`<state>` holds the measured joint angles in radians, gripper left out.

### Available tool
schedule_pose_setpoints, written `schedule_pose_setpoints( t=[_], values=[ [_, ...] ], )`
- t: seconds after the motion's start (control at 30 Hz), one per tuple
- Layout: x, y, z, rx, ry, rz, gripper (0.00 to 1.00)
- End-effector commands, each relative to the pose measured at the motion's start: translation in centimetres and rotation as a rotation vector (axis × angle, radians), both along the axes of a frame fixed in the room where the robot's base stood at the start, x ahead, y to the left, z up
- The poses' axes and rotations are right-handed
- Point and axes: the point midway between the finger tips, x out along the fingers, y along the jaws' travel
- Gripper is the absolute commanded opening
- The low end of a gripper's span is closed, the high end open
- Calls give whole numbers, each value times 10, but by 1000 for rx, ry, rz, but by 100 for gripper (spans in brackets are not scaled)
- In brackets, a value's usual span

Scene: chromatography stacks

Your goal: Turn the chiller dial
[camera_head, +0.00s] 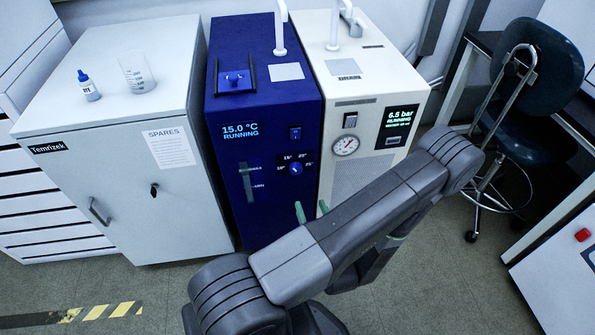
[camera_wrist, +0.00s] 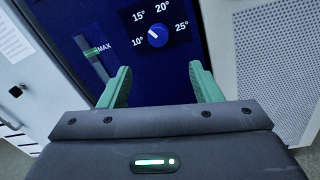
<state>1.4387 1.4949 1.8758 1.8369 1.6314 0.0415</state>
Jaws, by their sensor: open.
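The chiller is a dark blue cabinet (camera_head: 262,205) whose display reads 15.0 °C RUNNING. Its dial (camera_head: 295,168) is a small round blue knob on a black plate on the front. In the wrist view the dial (camera_wrist: 157,37) has a white mark pointing up and left, roughly toward 15°; 10°, 15°, 20° and 25° are printed around it. My gripper (camera_head: 311,210) is open and empty in front of the chiller, below the dial in the picture. In the wrist view the green fingers of my gripper (camera_wrist: 160,72) are spread, with the dial beyond and between them, apart from both.
A white compressor unit (camera_head: 362,80) showing 6.5 bar stands right of the chiller. A grey cabinet (camera_head: 110,190) with a beaker (camera_head: 136,72) and a small bottle (camera_head: 88,88) on top stands left. A chair (camera_head: 540,75) is at the right.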

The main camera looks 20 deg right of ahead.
Motion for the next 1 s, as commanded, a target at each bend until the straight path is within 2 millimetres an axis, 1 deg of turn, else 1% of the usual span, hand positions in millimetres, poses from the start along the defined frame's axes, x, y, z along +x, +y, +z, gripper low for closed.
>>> schedule_pose_setpoints(
  t=[0.17,0.7,0.9,1.0],
  values=[
    [20,-1,1,-3,-1,9,58],
    [105,-12,1,-4,-1,10,58],
    [126,-15,1,-4,-1,8,58],
    [131,-16,1,-2,-1,7,58]
  ],
)
